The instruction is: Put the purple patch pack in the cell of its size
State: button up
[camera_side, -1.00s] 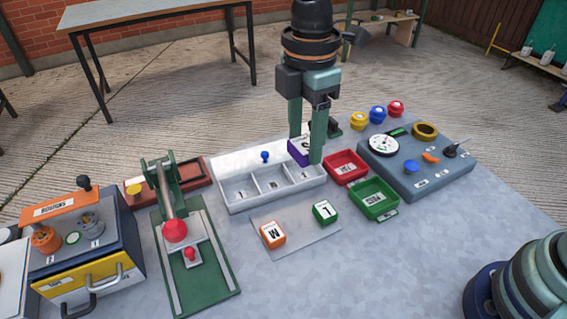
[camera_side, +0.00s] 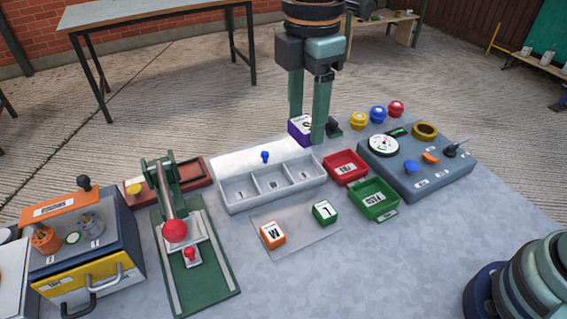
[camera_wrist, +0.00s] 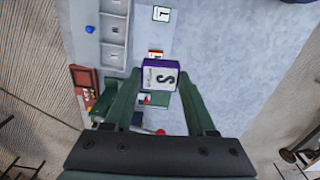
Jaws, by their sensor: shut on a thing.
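The purple patch pack (camera_side: 297,130) has a white top marked S. My gripper (camera_side: 308,138) is shut on it, with the pack between the two green fingers. In the wrist view the pack (camera_wrist: 161,76) shows its S face between the fingertips (camera_wrist: 161,82). It is above and behind the right end of the grey three-cell tray (camera_side: 240,205). The cells look empty; their small floor marks are hard to read. The tray (camera_wrist: 115,52) also shows at upper left in the wrist view.
An orange pack marked M (camera_side: 273,235) and a green pack marked L (camera_side: 325,211) lie on a flat mat (camera_side: 300,240) before the tray. Red (camera_side: 345,168) and green (camera_side: 374,200) bins stand right of the tray.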

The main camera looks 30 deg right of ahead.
jog(key=shift+m, duration=0.6)
jog(key=w+d+f, duration=0.3)
jog(key=w+f, duration=0.1)
jog(key=f, duration=0.2)
jog(key=w+d+f, duration=0.2)
jog(key=w+f, duration=0.2)
jog(key=f, duration=0.2)
jog(key=w+d+f, duration=0.3)
jog(key=w+f, duration=0.2)
jog(key=f, duration=0.1)
jog(key=shift+d, duration=0.3)
jog(key=shift+f, duration=1.6)
jog(key=o, duration=1.6)
jog(key=shift+c, duration=0.2)
jog(key=shift+r, duration=2.05)
